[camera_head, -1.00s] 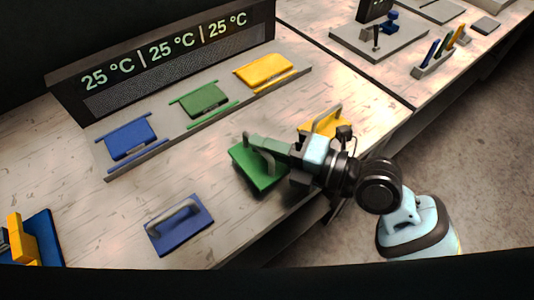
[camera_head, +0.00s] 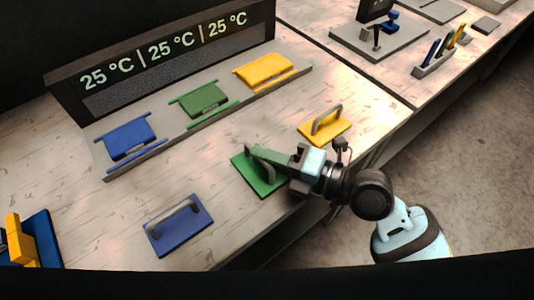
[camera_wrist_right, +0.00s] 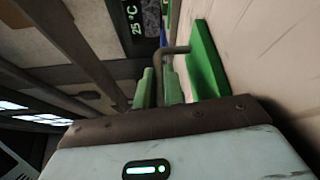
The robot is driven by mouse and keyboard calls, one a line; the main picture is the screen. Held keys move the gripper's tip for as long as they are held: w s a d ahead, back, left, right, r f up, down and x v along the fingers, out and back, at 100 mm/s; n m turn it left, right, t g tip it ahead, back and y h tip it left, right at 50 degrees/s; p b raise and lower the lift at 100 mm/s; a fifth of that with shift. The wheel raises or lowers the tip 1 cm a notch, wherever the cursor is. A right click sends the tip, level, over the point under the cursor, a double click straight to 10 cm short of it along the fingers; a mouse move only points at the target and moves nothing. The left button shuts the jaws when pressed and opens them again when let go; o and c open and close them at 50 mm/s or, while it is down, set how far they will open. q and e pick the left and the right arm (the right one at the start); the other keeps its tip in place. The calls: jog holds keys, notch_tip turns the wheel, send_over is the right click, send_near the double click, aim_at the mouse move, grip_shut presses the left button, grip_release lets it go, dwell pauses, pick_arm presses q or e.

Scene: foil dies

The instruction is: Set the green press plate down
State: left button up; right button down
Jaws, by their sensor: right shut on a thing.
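The green press plate (camera_head: 248,174) is flat at the table surface, between the blue and yellow press plates. Whether it rests fully on the wood or hovers slightly, I cannot tell. My right gripper (camera_head: 262,148) is shut on its grey handle. In the right wrist view the green fingers (camera_wrist_right: 160,84) are at the bent handle (camera_wrist_right: 170,50), with the green plate (camera_wrist_right: 207,62) close along the pale tabletop. The gripper hides part of the plate in the head view. My left gripper is not in view.
The blue press plate (camera_head: 165,232) lies to the left and the yellow press plate (camera_head: 316,128) to the right. Behind is a rail (camera_head: 215,112) with blue, green and yellow foil pieces under a temperature display (camera_head: 165,48). The table's front edge is close.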

jog(key=c, duration=1.5)
grip_release()
jog(key=shift+s+r, duration=0.1)
jog(key=shift+r, duration=0.05)
jog(key=b+v, duration=0.4)
jog(key=v, duration=0.7)
jog(key=shift+s+d+b, duration=0.15)
jog(key=shift+d+b, duration=0.2)
jog(key=shift+d, duration=0.05)
